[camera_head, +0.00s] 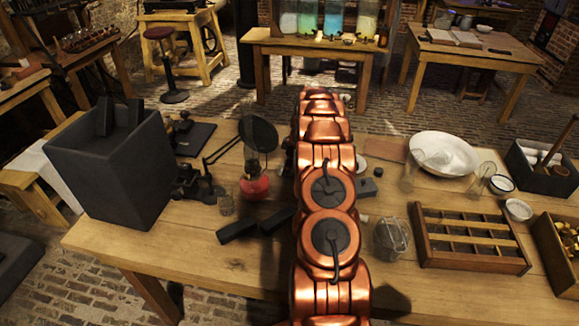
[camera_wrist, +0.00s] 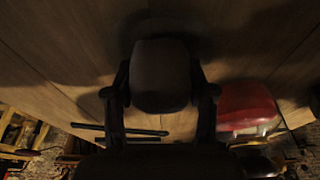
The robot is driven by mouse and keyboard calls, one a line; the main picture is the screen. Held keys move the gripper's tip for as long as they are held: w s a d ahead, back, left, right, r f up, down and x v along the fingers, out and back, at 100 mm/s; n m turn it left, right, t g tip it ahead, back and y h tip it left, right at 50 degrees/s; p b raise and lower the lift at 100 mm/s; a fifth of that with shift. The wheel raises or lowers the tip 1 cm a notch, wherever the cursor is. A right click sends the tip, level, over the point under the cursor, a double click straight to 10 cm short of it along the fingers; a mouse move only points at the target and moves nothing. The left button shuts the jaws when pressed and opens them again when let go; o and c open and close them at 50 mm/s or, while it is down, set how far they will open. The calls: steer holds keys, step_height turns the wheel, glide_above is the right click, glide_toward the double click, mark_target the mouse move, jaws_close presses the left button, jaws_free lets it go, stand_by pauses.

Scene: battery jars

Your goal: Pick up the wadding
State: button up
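A dark, grey-brown rounded block (camera_wrist: 160,75) lies between the two fingers of my gripper (camera_wrist: 160,92) in the wrist view; it may be the wadding, but the dim light makes this unsure. The fingers are spread wide, one close along each side of the block. Whether they press on it or leave a small gap is not clear. Shadow surrounds the block against the wooden table top. In the head view my copper arm hides my gripper and the block.
A red burner (camera_head: 255,186) stands left of my arm, and its red body is right of my gripper in the wrist view (camera_wrist: 247,106). A dark box (camera_head: 112,172), a glass beaker (camera_head: 391,238), a wooden divided tray (camera_head: 470,262) and a white bowl (camera_head: 443,153) are on the table.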

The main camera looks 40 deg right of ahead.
steer(key=c, duration=0.5)
steer(key=shift+o, duration=0.2)
step_height(320, 180, up, 9)
steer(key=b, duration=0.3)
steer(key=shift+f, duration=0.1)
steer(key=shift+r+b, duration=0.35)
steer(key=shift+r, duration=0.25)
